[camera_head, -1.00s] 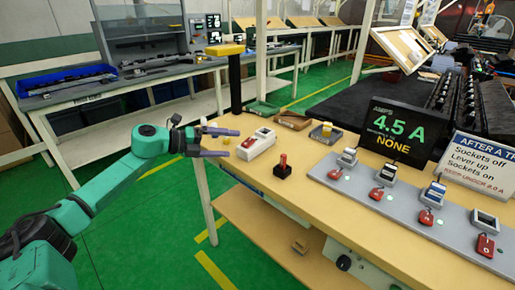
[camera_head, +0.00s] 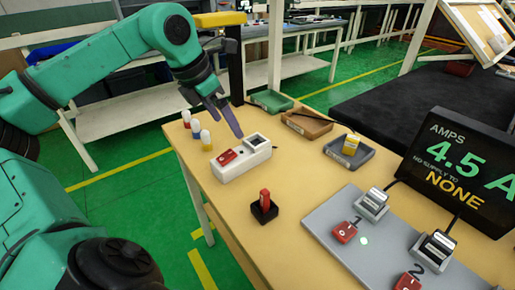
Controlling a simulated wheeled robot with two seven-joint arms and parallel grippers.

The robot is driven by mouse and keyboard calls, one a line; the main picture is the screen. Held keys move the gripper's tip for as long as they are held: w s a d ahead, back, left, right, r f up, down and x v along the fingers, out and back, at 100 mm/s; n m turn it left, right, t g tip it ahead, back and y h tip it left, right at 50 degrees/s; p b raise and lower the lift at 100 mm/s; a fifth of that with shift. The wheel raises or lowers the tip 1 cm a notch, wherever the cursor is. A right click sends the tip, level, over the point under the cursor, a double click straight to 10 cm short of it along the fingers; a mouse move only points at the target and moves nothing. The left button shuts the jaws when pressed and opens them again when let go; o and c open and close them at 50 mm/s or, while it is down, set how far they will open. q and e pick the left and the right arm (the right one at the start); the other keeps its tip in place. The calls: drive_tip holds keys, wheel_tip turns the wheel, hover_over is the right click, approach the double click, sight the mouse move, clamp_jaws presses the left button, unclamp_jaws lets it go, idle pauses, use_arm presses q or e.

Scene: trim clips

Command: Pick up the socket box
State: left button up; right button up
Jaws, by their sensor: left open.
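The white socket box (camera_head: 232,172) lies on the near left part of the wooden table, with a red rocker switch (camera_head: 227,157) and a dark socket (camera_head: 256,141) on its top. My left gripper (camera_head: 222,128) is open just behind and above the box. Its purple fingers point down toward the box, one of them reaching close to its top. I cannot tell whether that finger touches the box. Nothing is between the fingers that I can see. My right gripper is not in view.
Several small coloured pegs (camera_head: 195,127) stand left of the box. A black base with a red lever (camera_head: 265,204) stands in front. Green, brown and grey trays (camera_head: 330,146) lie behind. A grey switch panel (camera_head: 335,232) and a display (camera_head: 460,165) occupy the right.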

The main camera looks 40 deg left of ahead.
use_arm(q)
approach(242, 152)
wheel_tip(242, 152, down, 3)
drive_tip(key=shift+w+d+f+p, duration=0.1)
drive_tip(key=shift+w+p, duration=0.1)
drive_tip(key=shift+p, duration=0.25)
drive_tip(key=x, duration=0.2)
drive_tip(key=p+x, duration=0.1)
drive_tip(key=x, duration=0.1)
drive_tip(key=p+x, duration=0.1)
drive_tip(key=x, duration=0.2)
drive_tip(key=shift+w+d+r, duration=0.1)
drive_tip(key=shift+w+r, duration=0.1)
drive_tip(key=shift+w, duration=0.15)
drive_tip(key=shift+w+f, duration=0.15)
drive_tip(key=shift+f, duration=0.25)
drive_tip(key=shift+r, duration=0.1)
clamp_jaws()
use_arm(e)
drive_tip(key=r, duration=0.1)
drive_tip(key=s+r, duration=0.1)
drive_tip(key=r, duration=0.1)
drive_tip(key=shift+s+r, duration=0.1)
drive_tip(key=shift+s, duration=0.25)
